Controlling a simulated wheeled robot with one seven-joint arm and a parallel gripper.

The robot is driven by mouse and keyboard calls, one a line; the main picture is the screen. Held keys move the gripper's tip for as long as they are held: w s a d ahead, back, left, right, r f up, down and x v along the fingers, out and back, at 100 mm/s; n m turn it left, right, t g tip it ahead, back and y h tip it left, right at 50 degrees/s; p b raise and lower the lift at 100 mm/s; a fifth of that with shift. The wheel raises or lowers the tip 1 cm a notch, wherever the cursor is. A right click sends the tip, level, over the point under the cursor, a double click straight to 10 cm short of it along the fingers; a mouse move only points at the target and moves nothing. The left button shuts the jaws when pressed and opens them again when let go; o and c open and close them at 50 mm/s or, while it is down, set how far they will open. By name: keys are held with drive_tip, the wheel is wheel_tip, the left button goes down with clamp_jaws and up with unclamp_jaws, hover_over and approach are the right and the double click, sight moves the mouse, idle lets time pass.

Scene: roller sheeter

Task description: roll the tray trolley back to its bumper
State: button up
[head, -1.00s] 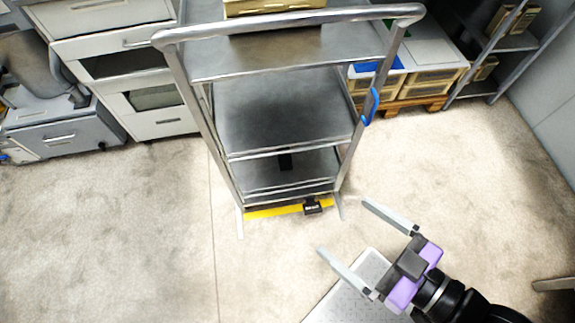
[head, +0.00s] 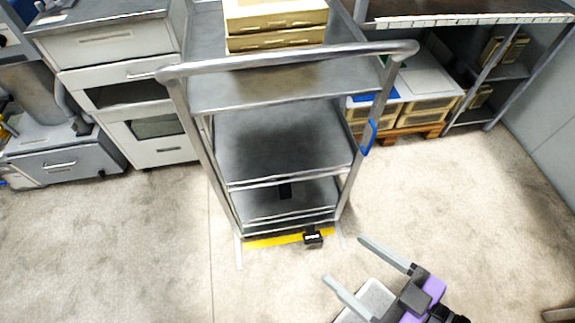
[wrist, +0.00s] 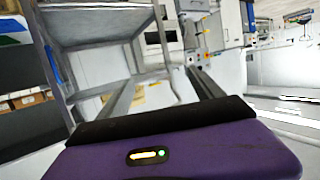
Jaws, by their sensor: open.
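The tray trolley (head: 285,140) is a grey metal frame with stacked shelves and a tubular handle (head: 290,60) across its near top. It stands upright in the middle of the head view. A yellow strip (head: 270,241) with a small black block (head: 313,238) shows at its foot, between pale floor lines. I cannot tell which part is the bumper. My gripper (head: 345,261) is open and empty, low and to the right of the trolley's foot, apart from it in the picture. Its two grey fingers also show in the wrist view (wrist: 160,88), with the trolley frame (wrist: 95,60) beyond.
Tan boxes (head: 275,20) sit on the trolley's top. A drawer cabinet (head: 125,75) stands to the left. Crates on a wooden pallet (head: 410,132) and a shelf rack (head: 505,75) stand behind right.

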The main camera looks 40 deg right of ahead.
drive_tip(key=c, duration=0.4)
drive_tip(key=shift+w+d+r, duration=0.1)
drive_tip(key=shift+w+r, duration=0.05)
drive_tip(key=shift+r, duration=0.15)
drive_tip(key=shift+c, duration=1)
drive_tip(key=m+t+h+p, duration=0.5)
drive_tip(key=m+p, duration=0.4)
drive_tip(key=m, duration=0.8)
approach(289, 50)
drive_tip(key=shift+g+h, duration=0.3)
drive_tip(key=shift+h, duration=0.3)
drive_tip(key=w+d, duration=0.2)
drive_tip(key=d, duration=0.2)
drive_tip(key=shift+w+r, duration=0.25)
drive_tip(key=shift+w, duration=0.15)
drive_tip(key=shift+w+a+f+m+y+b, duration=0.1)
drive_tip(key=shift+w+a+m+y+b, duration=0.25)
drive_tip(key=shift+w+a+m+y, duration=0.35)
drive_tip(key=shift+w+a+f+m+y, duration=0.1)
drive_tip(key=shift+a+f+m+y, duration=0.05)
drive_tip(key=shift+m+y, duration=0.2)
drive_tip(key=shift+w+a, duration=0.1)
drive_tip(key=shift+w, duration=0.05)
drive_tip(key=p+x, duration=0.2)
drive_tip(key=x, duration=0.1)
drive_tip(key=p+x, duration=0.1)
drive_tip(key=x, duration=0.2)
drive_tip(key=shift+w+r+p, duration=0.25)
drive_tip(key=shift+p, duration=0.1)
drive_tip(key=shift+w, duration=0.5)
